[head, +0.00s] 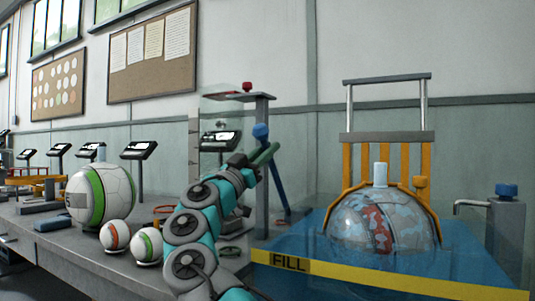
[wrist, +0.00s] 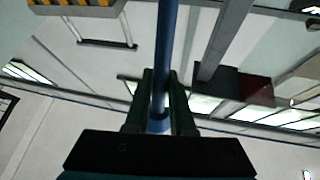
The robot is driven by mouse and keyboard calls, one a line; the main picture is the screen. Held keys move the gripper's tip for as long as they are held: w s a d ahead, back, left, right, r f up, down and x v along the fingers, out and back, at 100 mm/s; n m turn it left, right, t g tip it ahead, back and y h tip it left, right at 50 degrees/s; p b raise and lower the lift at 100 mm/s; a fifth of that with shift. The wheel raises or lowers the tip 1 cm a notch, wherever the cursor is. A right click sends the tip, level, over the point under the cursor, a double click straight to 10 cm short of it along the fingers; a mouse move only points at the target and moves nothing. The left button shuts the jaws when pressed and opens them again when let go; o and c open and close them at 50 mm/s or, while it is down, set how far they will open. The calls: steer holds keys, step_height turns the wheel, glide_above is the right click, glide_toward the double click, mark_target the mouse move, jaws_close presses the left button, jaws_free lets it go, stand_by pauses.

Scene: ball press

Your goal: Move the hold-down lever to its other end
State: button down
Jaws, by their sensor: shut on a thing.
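The hold-down lever is a blue rod (head: 280,188) with a blue knob (head: 261,131) at its top. In the head view it leans, with the knob up and to the left and the rod running down to the right beside a grey post. My gripper (head: 265,154) has green fingers and is shut on the lever just below the knob. In the wrist view the blue rod (wrist: 166,40) runs between the two fingers of my gripper (wrist: 162,78). The fingers hide part of the rod.
A water tank (head: 330,276) with a yellow FILL strip and a patterned ball (head: 385,220) under an orange frame (head: 412,165) stands right. A grey post with a red-knobbed top arm (head: 240,96) is close behind my gripper. Green-white (head: 98,196) and smaller balls sit left on the bench.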

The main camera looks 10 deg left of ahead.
steer(key=c, duration=0.8)
jaws_free()
steer(key=shift+o, duration=0.2)
steer(key=shift+s, duration=0.1)
steer(key=b+v, duration=0.2)
steer(key=v, duration=0.5)
steer(key=shift+s+a+f, duration=0.2)
